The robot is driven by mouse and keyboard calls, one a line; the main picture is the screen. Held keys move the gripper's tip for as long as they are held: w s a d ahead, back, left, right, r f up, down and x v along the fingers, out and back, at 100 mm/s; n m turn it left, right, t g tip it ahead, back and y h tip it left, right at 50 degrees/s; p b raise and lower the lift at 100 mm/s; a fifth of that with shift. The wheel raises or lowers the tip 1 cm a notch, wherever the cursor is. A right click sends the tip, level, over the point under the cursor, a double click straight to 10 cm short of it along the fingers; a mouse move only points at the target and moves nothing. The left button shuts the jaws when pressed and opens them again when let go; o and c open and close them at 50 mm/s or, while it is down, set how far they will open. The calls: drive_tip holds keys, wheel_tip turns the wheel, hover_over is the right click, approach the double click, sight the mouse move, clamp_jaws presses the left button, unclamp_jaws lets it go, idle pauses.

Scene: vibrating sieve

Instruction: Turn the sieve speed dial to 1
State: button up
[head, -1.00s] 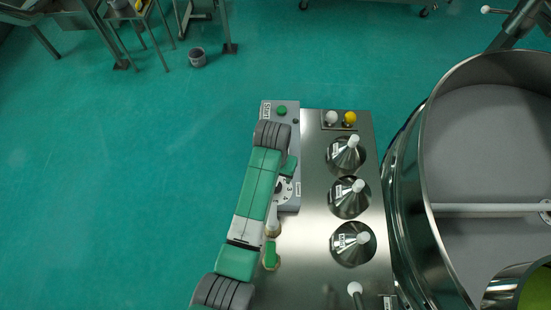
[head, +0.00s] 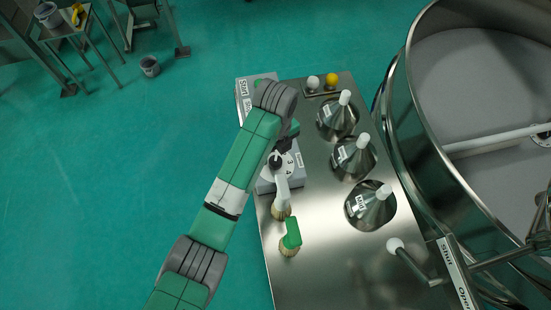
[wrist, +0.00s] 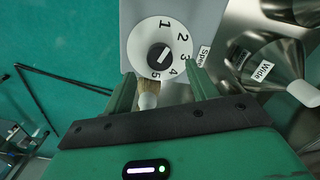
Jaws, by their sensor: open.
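The speed dial shows in the wrist view as a white disc (wrist: 178,36) with numbers 1 to 5 around a dark centre knob (wrist: 160,56). A short pale line marks the knob; which number it points at is hard to tell. In the head view the dial (head: 287,166) is partly covered by my arm, with a 3 readable. My gripper (wrist: 163,82) is open, its green fingers apart at the dial's lower edge in the wrist view. The knob lies beyond the fingertips, not between them. Contact with the dial cannot be judged.
Funnel-shaped cones with white-tipped levers (head: 345,97) stand to the right. A white-and-green-handled pair of brushes (head: 291,233) is near the dial. The large sieve drum (head: 405,90) fills the right.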

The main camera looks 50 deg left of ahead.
sight(275, 160)
wheel_tip(275, 160, down, 5)
drive_tip(key=shift+f, duration=0.2)
drive_tip(key=c, duration=1)
drive_tip(key=shift+r+n+p, duration=0.25)
drive_tip(key=shift+n+p, duration=0.15)
drive_tip(key=shift+p, duration=0.15)
drive_tip(key=shift+r+n+p, duration=0.1)
drive_tip(key=shift+n+p, duration=0.5)
drive_tip(key=shift+p, duration=0.1)
drive_tip(key=shift+n+p, duration=0.35)
drive_tip(key=shift+n, duration=0.35)
drive_tip(key=shift+f+n, duration=0.3)
drive_tip(key=shift+n, duration=0.3)
drive_tip(key=o, duration=1)
